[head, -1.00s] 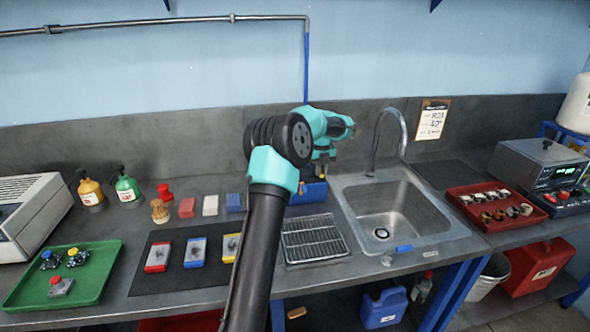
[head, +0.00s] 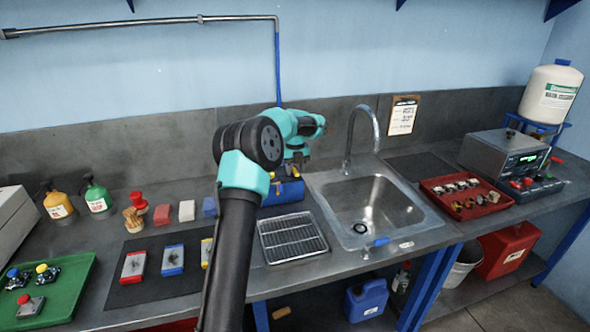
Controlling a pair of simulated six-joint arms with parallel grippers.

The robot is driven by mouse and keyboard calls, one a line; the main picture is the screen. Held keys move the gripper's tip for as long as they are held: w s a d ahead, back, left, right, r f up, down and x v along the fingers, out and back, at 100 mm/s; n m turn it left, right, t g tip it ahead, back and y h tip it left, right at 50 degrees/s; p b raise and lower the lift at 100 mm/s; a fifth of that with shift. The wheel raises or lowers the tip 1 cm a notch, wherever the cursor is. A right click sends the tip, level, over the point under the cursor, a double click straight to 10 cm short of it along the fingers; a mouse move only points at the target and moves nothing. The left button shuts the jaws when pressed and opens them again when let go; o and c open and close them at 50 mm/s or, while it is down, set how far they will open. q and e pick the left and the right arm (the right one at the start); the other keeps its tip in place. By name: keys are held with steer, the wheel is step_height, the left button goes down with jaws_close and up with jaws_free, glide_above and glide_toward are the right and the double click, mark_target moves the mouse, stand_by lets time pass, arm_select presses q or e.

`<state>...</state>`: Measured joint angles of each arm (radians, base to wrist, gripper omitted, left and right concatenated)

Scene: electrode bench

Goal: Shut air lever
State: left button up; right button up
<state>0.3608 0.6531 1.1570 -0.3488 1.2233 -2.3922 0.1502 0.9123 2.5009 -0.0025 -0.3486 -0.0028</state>
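No part is clearly recognisable as the air lever. A blue air line (head: 278,65) drops from the wall pipe (head: 140,24), and its lower end is hidden behind my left arm. A blue box (head: 284,192) stands on the bench left of the sink. My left gripper (head: 297,166) points down just above or behind this box; its fingers are small and dark, so I cannot tell whether they are open or touch anything. A small blue handle-like piece (head: 380,241) sits at the sink's front edge, well apart from the gripper. My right gripper is out of view.
The sink (head: 330,187) with its tall tap (head: 365,115) lies right of the gripper. A wire rack (head: 291,238) is in front of the blue box. A red tray (head: 432,188) and a grey instrument (head: 490,152) stand farther right. Coloured blocks and bottles stand left.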

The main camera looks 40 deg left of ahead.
mark_target(295, 170)
arm_select(q)
steer(key=shift+r, duration=0.1)
step_height(295, 170, up, 17)
stand_by(0.8)
stand_by(0.5)
step_height(295, 170, down, 15)
steer(key=shift+r, duration=0.1)
stand_by(0.7)
